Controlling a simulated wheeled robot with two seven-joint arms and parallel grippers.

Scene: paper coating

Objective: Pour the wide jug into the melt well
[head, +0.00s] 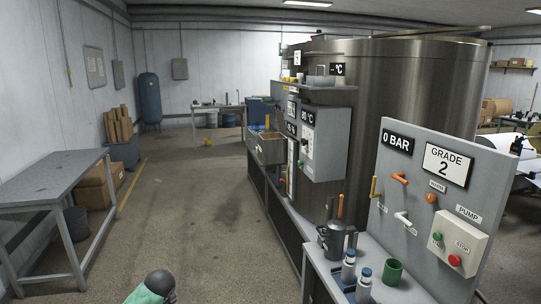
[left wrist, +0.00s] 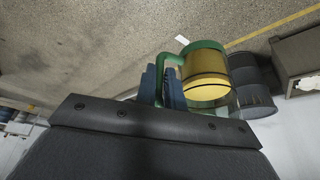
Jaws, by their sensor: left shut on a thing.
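The jug (left wrist: 205,72) has clear walls, green trim and a green handle, with yellow contents inside. My left gripper (left wrist: 164,82) is shut on its handle in the left wrist view. That view is upside down, with floor at the top, and the jug looks roughly upright. In the head view only a green and black part shows at the bottom edge; I cannot tell what it is. An open grey box (head: 268,153) juts from the machine's side further along; I cannot tell whether it is the melt well. My right gripper is out of view.
A grey panel (head: 418,212) stands at the right, with a dark pot (head: 332,240), blue-capped bottles and a green cup (head: 393,271) on the ledge before it. A grey table (head: 50,178) is at the left. The floor between is clear.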

